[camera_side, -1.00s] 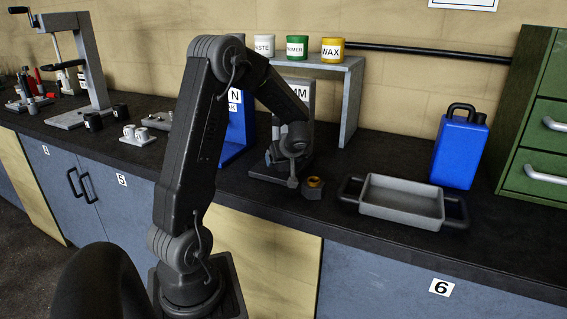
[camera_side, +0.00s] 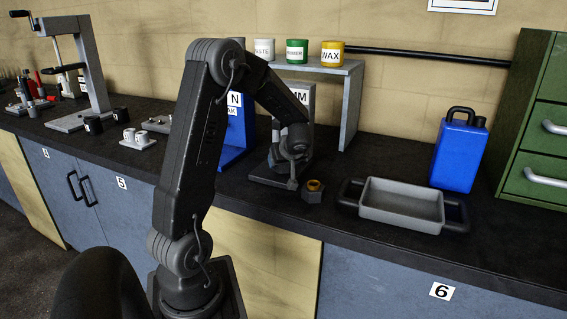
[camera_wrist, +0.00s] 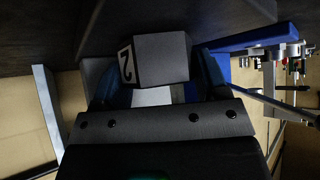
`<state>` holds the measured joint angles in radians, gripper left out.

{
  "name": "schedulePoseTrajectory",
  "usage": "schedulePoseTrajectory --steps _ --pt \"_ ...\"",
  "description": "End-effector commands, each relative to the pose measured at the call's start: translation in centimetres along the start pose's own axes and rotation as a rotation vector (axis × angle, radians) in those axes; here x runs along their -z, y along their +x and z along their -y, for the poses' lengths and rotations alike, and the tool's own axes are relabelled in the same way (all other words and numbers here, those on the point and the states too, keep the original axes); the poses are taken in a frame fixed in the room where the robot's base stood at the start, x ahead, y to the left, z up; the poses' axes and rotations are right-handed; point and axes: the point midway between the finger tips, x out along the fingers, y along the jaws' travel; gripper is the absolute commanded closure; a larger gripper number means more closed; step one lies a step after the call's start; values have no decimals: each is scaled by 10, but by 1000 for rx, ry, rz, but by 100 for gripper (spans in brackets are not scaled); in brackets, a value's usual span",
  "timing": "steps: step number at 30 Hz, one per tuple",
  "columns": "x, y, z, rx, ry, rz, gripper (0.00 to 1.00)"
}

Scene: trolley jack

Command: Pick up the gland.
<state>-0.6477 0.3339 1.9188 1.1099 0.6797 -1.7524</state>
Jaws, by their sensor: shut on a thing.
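My gripper (camera_side: 292,181) points down close to the worktop, beside the grey stand's base. In the wrist view, a dark grey block (camera_wrist: 164,58) with a white "2" label sits between the fingers, and the gripper is shut on it. A dark hexagonal piece with a brass-coloured ring (camera_side: 313,191) stands on the worktop just right of the gripper, apart from it. I cannot tell which of these two is the gland. My arm hides the held block in the side view.
A grey tray (camera_side: 401,204) with dark handles lies to the right, with a blue can (camera_side: 459,150) behind it. A grey shelf (camera_side: 352,100) with several pots stands at the back. A blue labelled holder (camera_side: 236,135) is behind my arm. The front edge is close.

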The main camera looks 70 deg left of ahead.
Motion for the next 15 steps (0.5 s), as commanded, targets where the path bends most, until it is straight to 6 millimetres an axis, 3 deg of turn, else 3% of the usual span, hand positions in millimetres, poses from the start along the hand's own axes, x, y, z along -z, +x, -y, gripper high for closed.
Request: schedulePoseTrajectory --steps 3,8,15 --pt "10 -8 0 -3 -4 -5 80" --pt "-5 -22 20 -1 -1 -2 80" --pt "-36 -53 62 -2 0 -3 80"
